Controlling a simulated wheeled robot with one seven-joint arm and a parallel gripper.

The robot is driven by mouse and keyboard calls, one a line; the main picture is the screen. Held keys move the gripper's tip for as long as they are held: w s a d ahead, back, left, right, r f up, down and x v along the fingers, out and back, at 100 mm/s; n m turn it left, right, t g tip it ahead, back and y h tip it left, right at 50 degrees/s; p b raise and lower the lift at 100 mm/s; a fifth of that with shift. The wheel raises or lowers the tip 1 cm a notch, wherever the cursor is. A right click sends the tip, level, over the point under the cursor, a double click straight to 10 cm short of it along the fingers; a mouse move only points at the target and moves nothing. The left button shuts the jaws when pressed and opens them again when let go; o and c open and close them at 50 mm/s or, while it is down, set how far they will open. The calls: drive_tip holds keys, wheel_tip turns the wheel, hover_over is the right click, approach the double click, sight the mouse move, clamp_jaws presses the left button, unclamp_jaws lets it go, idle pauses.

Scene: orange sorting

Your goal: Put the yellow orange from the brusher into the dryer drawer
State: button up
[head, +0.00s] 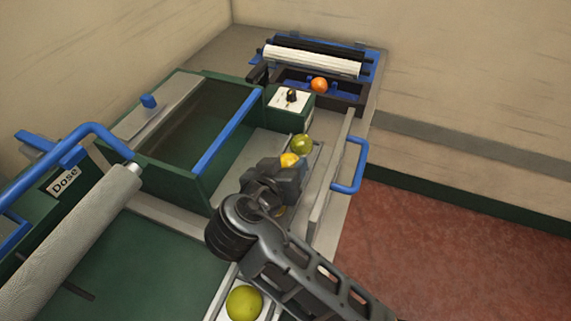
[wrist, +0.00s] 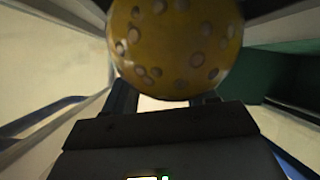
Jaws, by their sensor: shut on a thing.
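The yellow orange (head: 289,160) is at the tip of my gripper (head: 287,167) in the head view, partly hidden by the fingers. In the wrist view the yellow orange (wrist: 175,48) fills the top middle, with pale round spots, and my gripper (wrist: 166,98) is shut on it. The grey drawer with the blue handle (head: 348,170) is pulled out, and my gripper is over or in it; the height is hard to tell. A green orange (head: 302,144) lies in the drawer just beyond the yellow one. The brusher (head: 312,62), with white and black rollers, stands at the back.
An orange-coloured orange (head: 319,85) sits in front of the brusher rollers. A box with a knob (head: 291,100) and a green tank with a blue bar (head: 228,135) stand left of the drawer. A yellow-green orange (head: 244,303) lies in a pale tray at the front.

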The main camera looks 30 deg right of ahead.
drive_tip(key=shift+f+b, duration=0.35)
drive_tip(key=shift+f, duration=0.15)
drive_tip(key=shift+f, duration=0.15)
drive_tip(key=o, duration=1.1)
drive_tip(key=shift+s+f, duration=0.15)
drive_tip(key=shift+f, duration=0.05)
drive_tip(key=shift+a+r+p, duration=0.15)
drive_tip(key=shift+r+p, duration=0.25)
drive_tip(key=shift+r, duration=0.35)
drive_tip(key=b+v, duration=0.1)
drive_tip(key=v, duration=0.6)
drive_tip(key=shift+r, duration=0.2)
